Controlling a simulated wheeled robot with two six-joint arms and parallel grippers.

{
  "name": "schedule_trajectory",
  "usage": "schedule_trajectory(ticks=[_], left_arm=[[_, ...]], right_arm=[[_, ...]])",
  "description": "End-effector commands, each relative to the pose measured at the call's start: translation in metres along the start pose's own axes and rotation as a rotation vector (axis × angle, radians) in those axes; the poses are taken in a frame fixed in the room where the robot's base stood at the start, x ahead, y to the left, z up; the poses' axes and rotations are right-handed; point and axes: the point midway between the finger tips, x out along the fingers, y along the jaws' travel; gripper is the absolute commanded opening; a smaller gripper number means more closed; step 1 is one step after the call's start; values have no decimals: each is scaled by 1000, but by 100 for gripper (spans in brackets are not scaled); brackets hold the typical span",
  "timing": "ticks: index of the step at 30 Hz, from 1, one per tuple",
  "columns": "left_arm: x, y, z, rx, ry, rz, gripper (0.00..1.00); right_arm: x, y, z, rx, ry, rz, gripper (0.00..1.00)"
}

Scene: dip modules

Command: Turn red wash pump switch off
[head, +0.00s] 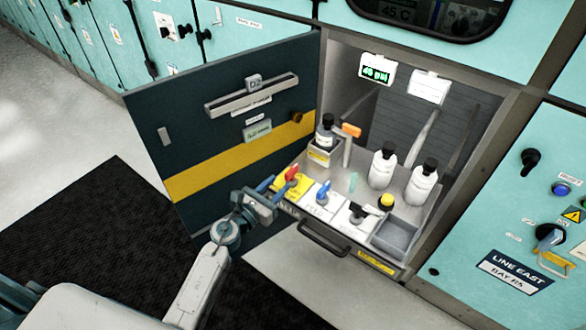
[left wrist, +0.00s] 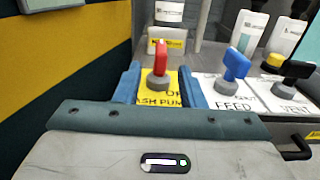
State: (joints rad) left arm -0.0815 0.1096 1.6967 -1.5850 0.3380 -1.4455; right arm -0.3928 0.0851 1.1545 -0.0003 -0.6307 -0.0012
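The red wash pump switch (head: 292,174) stands on a yellow plate at the left of the pulled-out drawer panel. In the left wrist view the red handle (left wrist: 161,58) points up, and its plate reads partly "ASH PUM". My left gripper (head: 268,190) is at the switch with its blue fingers apart. In the left wrist view the open fingers (left wrist: 160,88) lie on either side of the red switch, with gaps showing. The lower part of the switch label is hidden by my gripper. My right gripper is not in view.
A blue feed switch (head: 323,193) and a black vent switch (head: 358,211) sit to the right. White bottles (head: 383,167) stand behind them. The open dark door (head: 225,120) is close on the left. A drawer handle (head: 325,240) juts out in front.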

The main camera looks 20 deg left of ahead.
Motion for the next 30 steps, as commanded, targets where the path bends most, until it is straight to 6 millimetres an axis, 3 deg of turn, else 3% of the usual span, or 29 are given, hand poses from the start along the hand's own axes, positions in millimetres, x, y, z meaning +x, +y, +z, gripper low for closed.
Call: schedule_trajectory(ticks=[9,15,26,27,30], left_arm=[[61,0,1,-5,-1,0,36],[85,0,0,-5,0,1,36],[92,0,0,-6,0,1,36],[92,0,0,-6,0,1,34],[92,0,0,-6,0,1,15]], right_arm=[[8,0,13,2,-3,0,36],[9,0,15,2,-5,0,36],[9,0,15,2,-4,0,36],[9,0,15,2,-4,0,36],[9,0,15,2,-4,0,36]])
